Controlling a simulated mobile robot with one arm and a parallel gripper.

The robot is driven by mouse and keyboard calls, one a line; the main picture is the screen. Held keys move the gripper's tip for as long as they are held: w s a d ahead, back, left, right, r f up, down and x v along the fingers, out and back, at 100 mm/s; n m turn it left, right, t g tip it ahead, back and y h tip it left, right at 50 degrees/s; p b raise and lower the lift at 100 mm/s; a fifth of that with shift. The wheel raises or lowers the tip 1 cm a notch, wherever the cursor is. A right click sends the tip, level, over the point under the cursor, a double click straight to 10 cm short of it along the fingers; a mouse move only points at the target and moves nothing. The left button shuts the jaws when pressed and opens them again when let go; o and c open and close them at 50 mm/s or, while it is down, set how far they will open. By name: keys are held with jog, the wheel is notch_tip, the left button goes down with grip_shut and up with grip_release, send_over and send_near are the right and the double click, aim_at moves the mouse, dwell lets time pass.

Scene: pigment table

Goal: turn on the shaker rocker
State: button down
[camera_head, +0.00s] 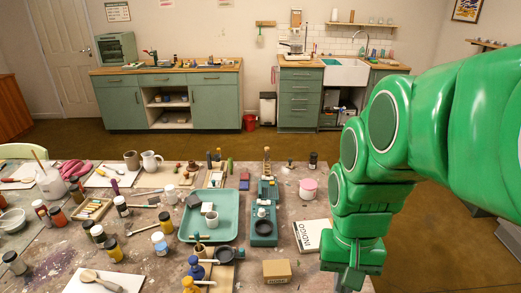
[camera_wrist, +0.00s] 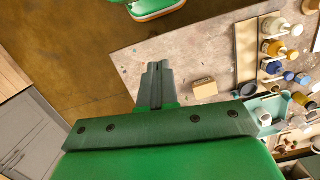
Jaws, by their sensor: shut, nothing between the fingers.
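A narrow teal device (camera_head: 264,232), which looks like the shaker, stands on the worktable right of a teal tray. Small items sit along its top. Its rocker is too small to make out. My gripper (camera_head: 349,280) points down at the table's right side, to the right of the device and apart from it. In the wrist view the fingers (camera_wrist: 157,72) are together with nothing between them. A teal edge (camera_wrist: 268,107) shows right of my gripper there, partly hidden; I cannot tell whether it is the device.
A pink pot (camera_head: 308,188) stands behind the book. The teal tray (camera_head: 190,228) holds a cup. Bottles crowd the table's left. The floor right of the table is clear.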

jog(key=w+a+r+m, duration=0.2)
jog(key=w+m, duration=0.2)
jog(key=w, duration=1.1)
jog(key=m+t+y, duration=0.1)
jog(key=m+t, duration=0.1)
jog(key=m, duration=1)
send_over(259, 201)
jog(key=d, duration=0.2)
notch_tip(259, 201, down, 14)
jog(key=shift+f, duration=0.15)
jog(key=f, duration=0.4)
jog(key=a+f, duration=0.1)
jog(key=f, duration=0.8)
jog(key=shift+a+f, duration=0.4)
